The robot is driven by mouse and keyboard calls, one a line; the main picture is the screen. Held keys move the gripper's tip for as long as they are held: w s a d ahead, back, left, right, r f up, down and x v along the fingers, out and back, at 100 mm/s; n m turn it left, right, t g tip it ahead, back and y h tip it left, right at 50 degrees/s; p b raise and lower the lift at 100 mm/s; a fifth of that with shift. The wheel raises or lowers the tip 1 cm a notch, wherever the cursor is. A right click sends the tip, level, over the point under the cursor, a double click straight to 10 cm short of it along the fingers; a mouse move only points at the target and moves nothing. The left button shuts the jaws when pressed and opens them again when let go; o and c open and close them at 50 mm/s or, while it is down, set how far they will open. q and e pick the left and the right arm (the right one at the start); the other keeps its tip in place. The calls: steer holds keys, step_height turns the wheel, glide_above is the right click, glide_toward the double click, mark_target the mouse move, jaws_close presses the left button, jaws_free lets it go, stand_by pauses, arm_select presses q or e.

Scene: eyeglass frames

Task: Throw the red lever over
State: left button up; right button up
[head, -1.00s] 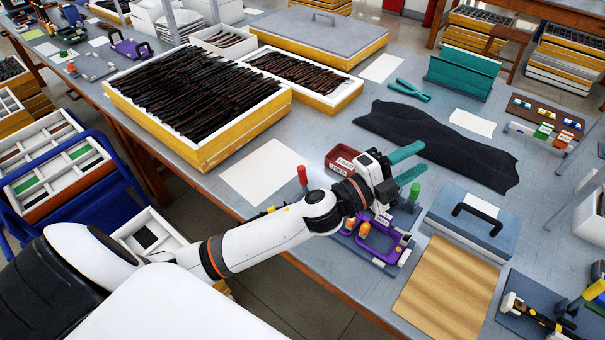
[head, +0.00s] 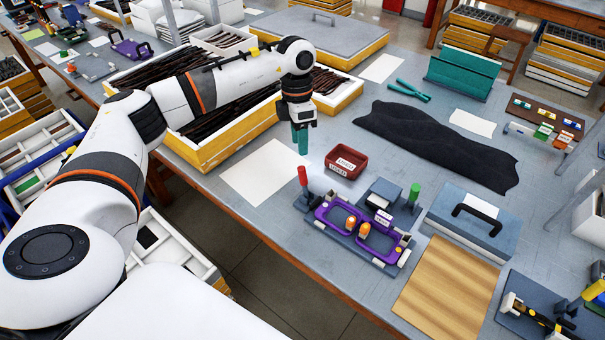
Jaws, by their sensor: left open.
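The red lever (head: 302,177) stands up at the left end of a clamping fixture (head: 368,242) on the bench. Its red grip leans slightly left and its dark base meets the fixture plate. My left gripper (head: 300,142) points down with teal fingers. It is open and empty, above and behind the red lever and apart from it. The gap between the fingers is hard to see from here. My right gripper is not in view.
A small red bin (head: 346,162) sits right of my left gripper, behind the fixture. A white sheet (head: 263,171) lies to the left. A tray of dark frames (head: 215,145) is beneath my left arm. A black cloth (head: 435,145) and a wooden board (head: 447,288) lie to the right.

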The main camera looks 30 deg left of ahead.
mark_target(303, 181)
arm_select(q)
steer(key=f, duration=0.3)
steer(key=d+f+p, duration=0.1)
steer(key=f, duration=0.3)
steer(key=s+f+p, duration=0.1)
steer(key=f, duration=0.3)
steer(key=shift+d, duration=0.2)
steer(key=shift+c, duration=0.2)
jaws_close()
